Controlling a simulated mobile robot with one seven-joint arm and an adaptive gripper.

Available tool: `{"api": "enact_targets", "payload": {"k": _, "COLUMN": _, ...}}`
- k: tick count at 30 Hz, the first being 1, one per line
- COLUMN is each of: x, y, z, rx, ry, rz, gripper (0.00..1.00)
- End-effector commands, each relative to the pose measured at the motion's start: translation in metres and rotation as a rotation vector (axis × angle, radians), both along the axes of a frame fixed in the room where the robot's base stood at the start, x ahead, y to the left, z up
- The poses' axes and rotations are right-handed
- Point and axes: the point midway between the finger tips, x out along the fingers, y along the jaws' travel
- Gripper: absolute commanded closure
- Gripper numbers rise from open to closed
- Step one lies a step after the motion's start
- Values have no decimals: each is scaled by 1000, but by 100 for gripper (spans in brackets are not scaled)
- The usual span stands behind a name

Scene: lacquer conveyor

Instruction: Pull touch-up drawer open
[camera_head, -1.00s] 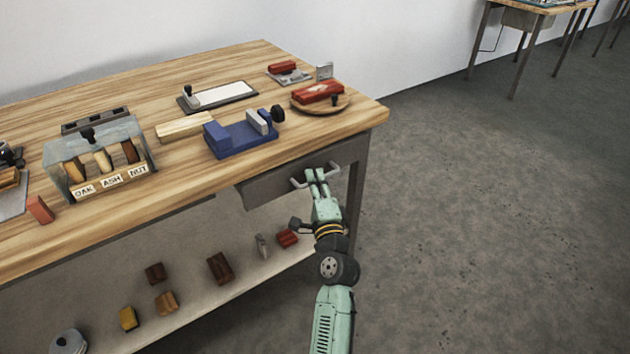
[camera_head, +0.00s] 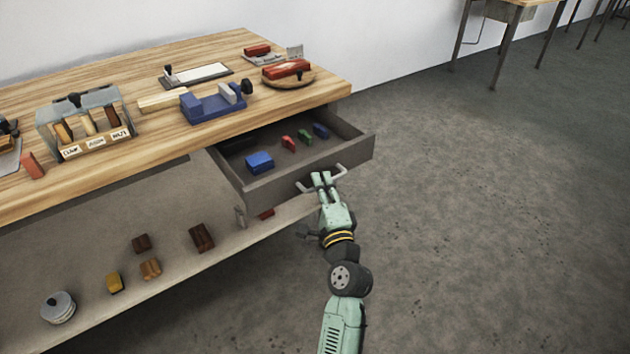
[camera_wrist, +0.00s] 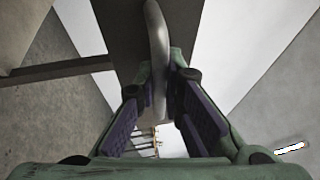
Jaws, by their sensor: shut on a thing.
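The touch-up drawer (camera_head: 262,191) stands pulled out from under the right end of the workbench, with its inside in view. My gripper (camera_head: 323,180) is shut on the pale drawer handle (camera_head: 342,171) at the drawer's front. In the wrist view the handle (camera_wrist: 156,45) runs as a curved bar between the fingers of my gripper (camera_wrist: 160,100). Inside the drawer lie a blue block (camera_head: 260,162), a red piece (camera_head: 288,143), a green piece (camera_head: 304,136) and another blue piece (camera_head: 321,130).
The wooden bench top (camera_head: 170,140) carries a blue fixture (camera_head: 212,108), a rack of labelled samples (camera_head: 85,128) and a red block on a round board (camera_head: 290,74). A lower shelf (camera_head: 215,270) holds several small blocks. The floor (camera_head: 480,200) to the right is clear.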

Motion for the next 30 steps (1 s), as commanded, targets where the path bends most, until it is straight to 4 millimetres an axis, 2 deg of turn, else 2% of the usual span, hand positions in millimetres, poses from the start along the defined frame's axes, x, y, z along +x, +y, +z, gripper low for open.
{"api": "enact_targets", "payload": {"k": 3, "x": -15, "y": -10, "z": -3, "rx": 1, "ry": 0, "rz": -1, "gripper": 100}}
{"api": "enact_targets", "payload": {"k": 9, "x": -29, "y": -20, "z": -1, "rx": 2, "ry": 0, "rz": 1, "gripper": 100}}
{"api": "enact_targets", "payload": {"k": 23, "x": -33, "y": -23, "z": -1, "rx": 1, "ry": 1, "rz": 2, "gripper": 100}}
{"api": "enact_targets", "payload": {"k": 24, "x": -33, "y": -23, "z": -1, "rx": 2, "ry": 1, "rz": 3, "gripper": 91}}
{"api": "enact_targets", "payload": {"k": 30, "x": -32, "y": -23, "z": 0, "rx": 2, "ry": 1, "rz": 1, "gripper": 77}}
